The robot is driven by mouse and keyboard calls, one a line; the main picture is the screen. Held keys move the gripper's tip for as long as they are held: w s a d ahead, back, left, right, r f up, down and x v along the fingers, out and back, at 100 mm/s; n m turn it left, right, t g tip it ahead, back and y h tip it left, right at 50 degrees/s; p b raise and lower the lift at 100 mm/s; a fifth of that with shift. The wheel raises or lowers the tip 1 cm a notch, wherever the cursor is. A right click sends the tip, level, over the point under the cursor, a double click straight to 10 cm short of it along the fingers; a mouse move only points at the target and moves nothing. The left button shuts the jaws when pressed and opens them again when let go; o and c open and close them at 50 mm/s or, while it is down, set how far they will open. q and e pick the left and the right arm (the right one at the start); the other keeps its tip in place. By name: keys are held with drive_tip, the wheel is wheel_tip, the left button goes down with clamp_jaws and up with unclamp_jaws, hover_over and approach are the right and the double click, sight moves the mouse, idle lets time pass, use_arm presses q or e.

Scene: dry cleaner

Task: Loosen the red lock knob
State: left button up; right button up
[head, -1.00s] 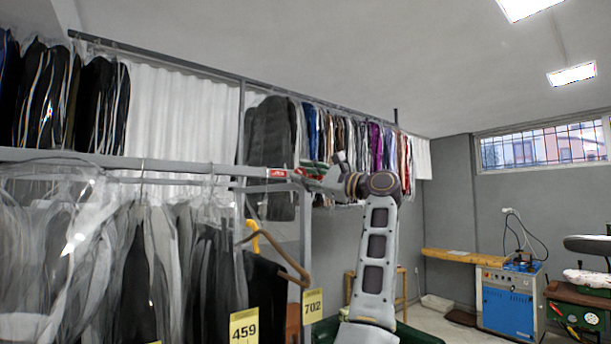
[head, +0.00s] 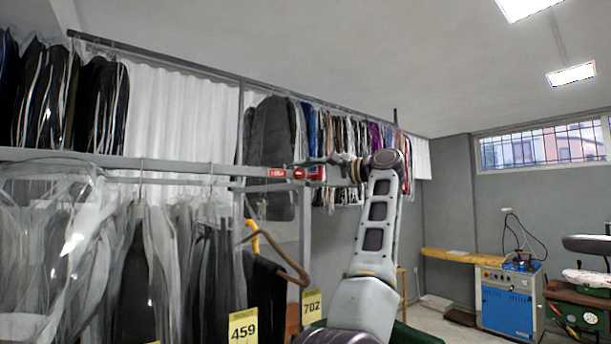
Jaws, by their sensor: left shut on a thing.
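The red lock knob (head: 299,174) is a small red piece at the right end of the grey rail, just right of a red label with white marks (head: 278,173). My left gripper (head: 308,168) is at this rail end, level with the knob and reaching it from the right. Its fingers are small in the view and partly cover the knob, and they look closed on it. More red shows between the gripper parts. I cannot tell how far the knob is turned. My right gripper is not in view.
A grey rail (head: 222,170) holds plastic-covered garments (head: 45,250) at the left. Brown hangers (head: 285,262) and yellow tags 459 (head: 243,327) and 702 (head: 312,306) hang below. A higher rail of clothes (head: 268,140) runs behind. A blue machine (head: 507,308) stands far right.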

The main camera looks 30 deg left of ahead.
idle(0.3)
use_arm(q)
drive_tip(key=o, duration=1)
drive_tip(key=shift+c, duration=0.2)
drive_tip(key=shift+d, duration=0.15)
drive_tip(key=d, duration=1.1)
drive_tip(key=shift+d, duration=0.35)
